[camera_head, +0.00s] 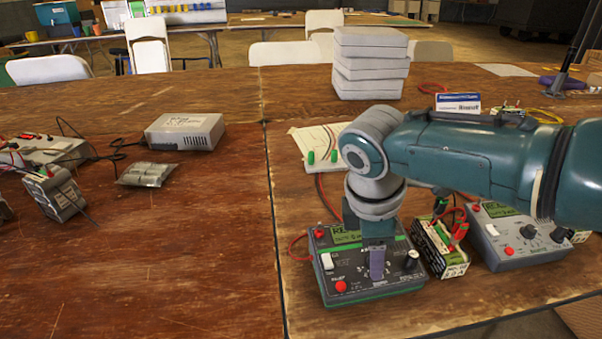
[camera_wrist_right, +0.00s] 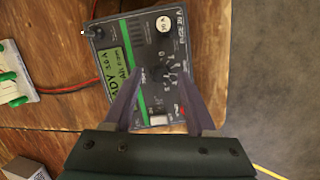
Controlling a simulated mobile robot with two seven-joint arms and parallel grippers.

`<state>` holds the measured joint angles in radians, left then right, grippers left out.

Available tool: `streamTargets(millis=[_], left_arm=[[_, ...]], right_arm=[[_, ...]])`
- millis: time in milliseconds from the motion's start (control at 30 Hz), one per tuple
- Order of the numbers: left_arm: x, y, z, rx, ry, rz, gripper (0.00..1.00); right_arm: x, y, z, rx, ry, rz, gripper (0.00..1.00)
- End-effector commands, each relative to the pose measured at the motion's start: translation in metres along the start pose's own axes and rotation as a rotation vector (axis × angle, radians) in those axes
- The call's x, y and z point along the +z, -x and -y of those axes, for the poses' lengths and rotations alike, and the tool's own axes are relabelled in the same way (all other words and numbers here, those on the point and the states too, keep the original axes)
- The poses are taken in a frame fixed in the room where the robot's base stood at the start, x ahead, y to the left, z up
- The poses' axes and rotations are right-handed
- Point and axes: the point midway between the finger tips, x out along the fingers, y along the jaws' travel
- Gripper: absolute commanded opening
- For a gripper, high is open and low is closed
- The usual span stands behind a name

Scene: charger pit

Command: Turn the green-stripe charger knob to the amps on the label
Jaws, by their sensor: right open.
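The green-stripe charger (camera_head: 400,284) sits on the near right part of the table, with a lit green display, a red button or jack, a white switch and a black side knob. It fills the upper middle of the right wrist view (camera_wrist_right: 186,45). My right gripper (camera_head: 376,272) points down over its face, fingers open.
A second, grey charger (camera_head: 520,248) stands to the right of the battery. A stack of grey boxes (camera_head: 369,62) stands behind my arm. A white board with green clips (camera_head: 316,143) lies behind the charger.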

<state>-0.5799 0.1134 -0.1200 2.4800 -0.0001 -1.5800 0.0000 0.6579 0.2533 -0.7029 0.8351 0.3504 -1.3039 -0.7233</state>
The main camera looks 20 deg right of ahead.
Motion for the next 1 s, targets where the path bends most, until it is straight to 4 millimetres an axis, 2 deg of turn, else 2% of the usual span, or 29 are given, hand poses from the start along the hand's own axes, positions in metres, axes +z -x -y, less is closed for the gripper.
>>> streamTargets(millis=[267, 500, 633, 1000], left_arm=[[-0.011, 0.033, 0.001, 0.000, 0.000, 0.000, 0.50], [-0.014, 0.044, 0.002, -0.002, -0.003, 0.001, 0.50], [-0.014, 0.045, 0.003, -0.005, -0.007, 0.001, 0.50], [-0.014, 0.045, 0.004, -0.008, -0.010, 0.002, 0.50]], right_arm=[[0.001, 0.056, -0.002, 0.002, 0.000, -0.002, 0.57], [0.001, 0.090, -0.001, 0.001, 0.000, 0.000, 0.57], [0.001, 0.096, 0.000, 0.000, 0.000, 0.001, 0.57], [0.001, 0.096, 0.000, 0.000, -0.001, 0.001, 0.57]])
